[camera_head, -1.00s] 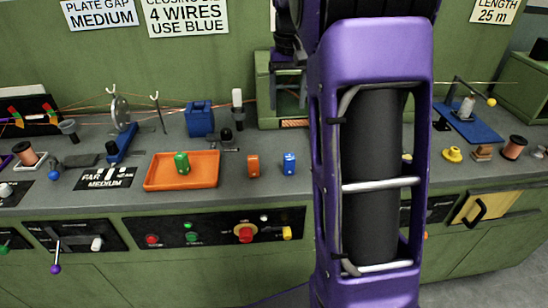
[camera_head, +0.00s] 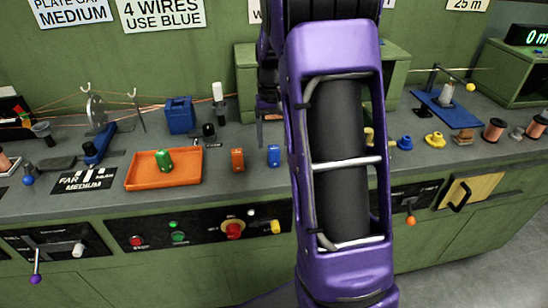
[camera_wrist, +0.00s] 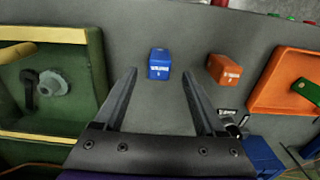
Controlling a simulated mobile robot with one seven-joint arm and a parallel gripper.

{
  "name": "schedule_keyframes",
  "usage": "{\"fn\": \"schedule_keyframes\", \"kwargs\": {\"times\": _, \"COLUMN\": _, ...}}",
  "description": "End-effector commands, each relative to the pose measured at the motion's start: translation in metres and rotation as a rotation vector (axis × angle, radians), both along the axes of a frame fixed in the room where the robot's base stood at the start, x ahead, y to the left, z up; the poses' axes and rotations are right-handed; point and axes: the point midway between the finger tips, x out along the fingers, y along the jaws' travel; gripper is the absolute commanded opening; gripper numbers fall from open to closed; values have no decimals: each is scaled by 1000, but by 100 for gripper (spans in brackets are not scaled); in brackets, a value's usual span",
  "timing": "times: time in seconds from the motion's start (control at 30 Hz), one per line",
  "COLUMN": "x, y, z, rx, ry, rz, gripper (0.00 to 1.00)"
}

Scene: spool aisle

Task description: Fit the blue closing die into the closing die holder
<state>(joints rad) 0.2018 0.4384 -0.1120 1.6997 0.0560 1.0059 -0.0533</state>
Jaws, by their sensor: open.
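The blue closing die (camera_head: 273,156) stands on the grey bench, right of an orange die (camera_head: 237,160). In the wrist view the blue die (camera_wrist: 159,64) lies just beyond and between my fingertips, with the orange die (camera_wrist: 223,69) to its right. My gripper (camera_wrist: 159,76) is open and empty; in the head view it is mostly hidden behind my purple arm. A green housing (camera_wrist: 85,75) at left in the wrist view has a grey round fitting and a black handle inside. I cannot tell for sure which part is the closing die holder.
An orange tray (camera_head: 133,183) holds a green die (camera_head: 163,160). A blue block (camera_head: 180,115) and a white-topped post (camera_head: 218,102) stand behind it. The green housing (camera_head: 245,70) rises behind my arm. Bench around the blue die is clear.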

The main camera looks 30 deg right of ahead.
Motion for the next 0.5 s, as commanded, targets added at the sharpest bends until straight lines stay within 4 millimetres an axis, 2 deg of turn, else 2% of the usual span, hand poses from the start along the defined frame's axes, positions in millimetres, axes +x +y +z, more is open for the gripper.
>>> {"fn": "schedule_keyframes", "kwargs": {"times": 0.23, "x": -3, "y": 0, "z": -39, "rx": 1, "ry": 3, "rz": 0, "gripper": 72}}
{"fn": "schedule_keyframes", "kwargs": {"times": 0.33, "x": -3, "y": 0, "z": -47, "rx": 1, "ry": 2, "rz": 0, "gripper": 72}}
{"fn": "schedule_keyframes", "kwargs": {"times": 0.5, "x": -3, "y": 0, "z": -48, "rx": 0, "ry": 0, "rz": 0, "gripper": 72}}
